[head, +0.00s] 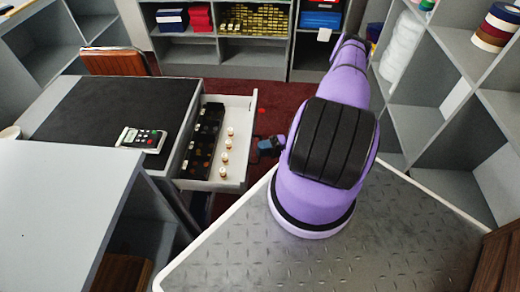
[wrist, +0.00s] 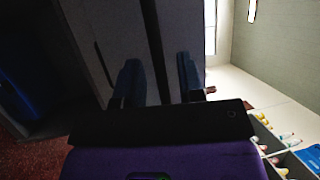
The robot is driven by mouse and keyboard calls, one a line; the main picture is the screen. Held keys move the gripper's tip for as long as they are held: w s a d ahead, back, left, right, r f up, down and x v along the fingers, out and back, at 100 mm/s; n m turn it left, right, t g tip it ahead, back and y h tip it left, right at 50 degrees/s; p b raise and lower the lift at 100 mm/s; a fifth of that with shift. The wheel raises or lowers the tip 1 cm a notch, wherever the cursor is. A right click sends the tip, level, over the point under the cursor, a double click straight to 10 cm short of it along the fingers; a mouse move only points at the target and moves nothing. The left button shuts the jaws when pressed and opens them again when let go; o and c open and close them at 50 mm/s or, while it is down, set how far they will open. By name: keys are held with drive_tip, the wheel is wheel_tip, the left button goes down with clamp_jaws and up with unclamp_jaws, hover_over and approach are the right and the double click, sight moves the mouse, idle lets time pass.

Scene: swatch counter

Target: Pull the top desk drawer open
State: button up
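The grey desk (head: 105,88) stands at the left in the head view. Its top drawer (head: 236,103) is pulled well out to the right, its inside showing. A black divided tray and several small white-topped items lie in it. My gripper (head: 268,148) is just outside the drawer front, near its middle. In the wrist view the two dark fingers of my gripper (wrist: 159,80) are apart, with a dark panel edge between them. I cannot tell whether they touch it. The drawer handle is not clearly visible.
A calculator (head: 141,138) lies on the desk's black top. A brown chair (head: 114,61) is behind the desk. A grey counter (head: 60,205) stands in front at left. Shelves (head: 456,95) line the right side. Dark red floor shows beyond the drawer.

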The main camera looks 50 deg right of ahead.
drive_tip(key=v, duration=0.9)
drive_tip(key=shift+s+d, duration=0.2)
drive_tip(key=shift+d, duration=0.1)
drive_tip(key=shift+f, duration=0.1)
